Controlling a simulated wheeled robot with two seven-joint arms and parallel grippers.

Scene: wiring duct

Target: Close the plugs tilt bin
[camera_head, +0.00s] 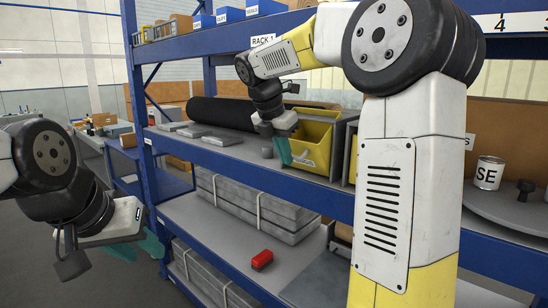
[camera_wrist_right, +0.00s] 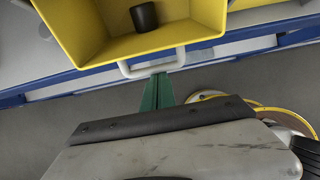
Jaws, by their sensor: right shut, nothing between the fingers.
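A yellow tilt bin (camera_head: 310,142) stands on the middle shelf in the head view, its front tipped outward and its top open. In the right wrist view the yellow bin (camera_wrist_right: 95,45) shows a white handle on its front and a black cylindrical piece (camera_wrist_right: 144,16) inside. My right gripper (camera_head: 284,151) is in front of the bin. Its green fingers (camera_wrist_right: 159,82) are shut and empty, with the tips close to the handle; I cannot tell if they touch. My left gripper (camera_head: 138,248) is open and empty, left of the rack. No plugs label is readable on the bin.
The blue rack's shelf edge (camera_head: 235,158) runs below the bin. A black roll (camera_head: 222,112) lies left of it. A red object (camera_head: 262,259) and grey strapped bundles (camera_head: 255,205) lie on the lower shelf. A can (camera_head: 489,173) stands at right.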

